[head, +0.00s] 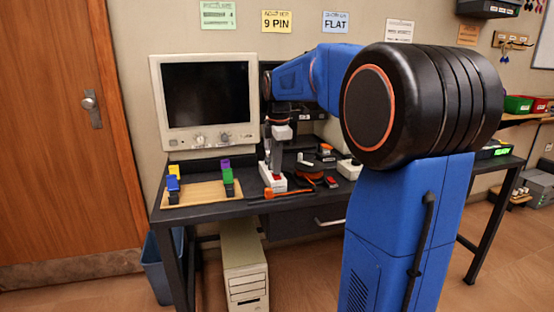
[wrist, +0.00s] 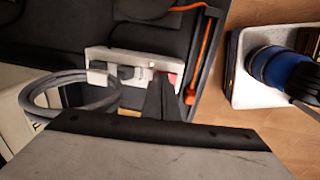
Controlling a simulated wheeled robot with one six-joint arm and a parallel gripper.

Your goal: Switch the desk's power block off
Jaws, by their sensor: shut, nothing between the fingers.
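The power block (wrist: 138,59) is a white strip with dark plugs and a grey cable in it, lying on the dark desk (head: 215,208). In the head view the power block (head: 266,179) lies near the desk's front edge, below my gripper (head: 276,168). Its red switch (wrist: 172,79) is at the right end in the wrist view, partly hidden by my fingers.
An orange-handled screwdriver (head: 285,192) lies right of the block along the front edge. A monitor (head: 207,95) stands behind. A wooden board (head: 203,194) with coloured blocks is at the left. A coiled cable (wrist: 60,92) lies beside the block.

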